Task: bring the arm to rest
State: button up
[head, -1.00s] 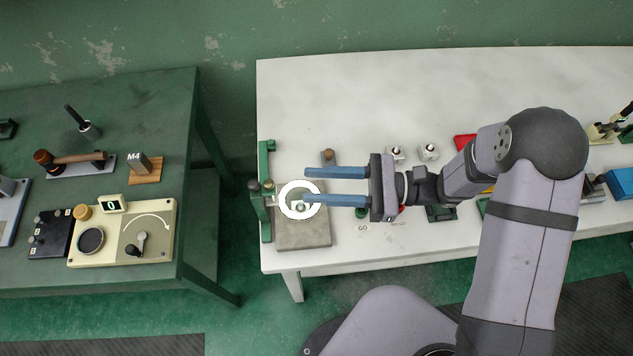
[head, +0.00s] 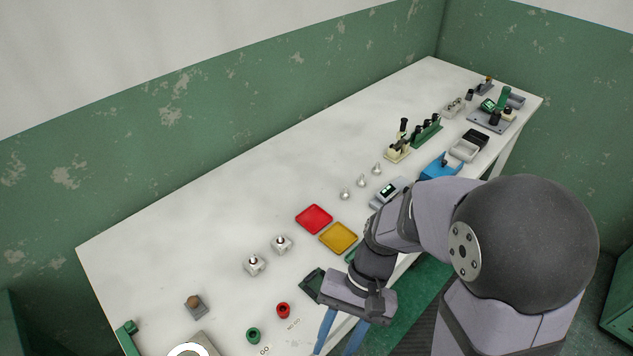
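My gripper (head: 335,346) is at the bottom centre of the head view, near the front edge of the white bench (head: 230,205). Its two blue fingers point down the picture and stand apart, with nothing seen between them. The fingertips run to the picture's bottom edge, so their very ends may be cut off. The arm reaches in from the lower right, over the bench's front edge.
A white ring (head: 188,350) shows partly at the bottom left. The bench's back strip is clear.

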jog(key=w+d+r+n+t+h, duration=0.1)
jog(key=w+d+n+t+h, duration=0.1)
jog(key=d, duration=0.9)
jog(key=w+t+h, duration=0.1)
jog(key=w+t, duration=0.1)
jog(key=shift+w+d+n+t+h, duration=0.25)
jog(key=shift+n+t+h, duration=0.05)
jog(key=shift+n+t, duration=0.1)
jog(key=shift+r, duration=0.1)
